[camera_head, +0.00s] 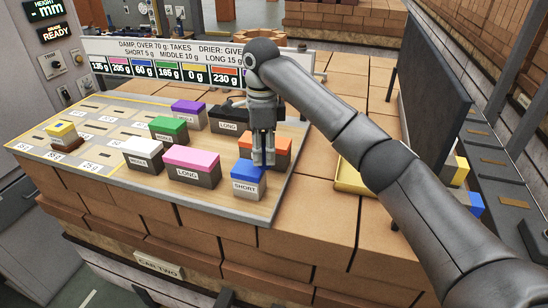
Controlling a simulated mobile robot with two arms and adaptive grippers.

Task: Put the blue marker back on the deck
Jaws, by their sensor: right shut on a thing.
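The blue marker (247,185), with a dark grey base labelled SHORT, is at the near right part of the wooden board, which looks like the deck (225,205). My right gripper (263,163) points down and is shut on the blue marker at its far right side. The marker looks upright at the board's surface; whether it touches the board I cannot tell. My left gripper is not in view.
An orange marker (281,146) stands just behind my gripper. Pink (192,157), white (143,149), green (167,126) and purple (188,109) markers stand to the left. A yellow tray (350,180) lies right, partly behind my arm. A dark panel (436,85) stands at the right.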

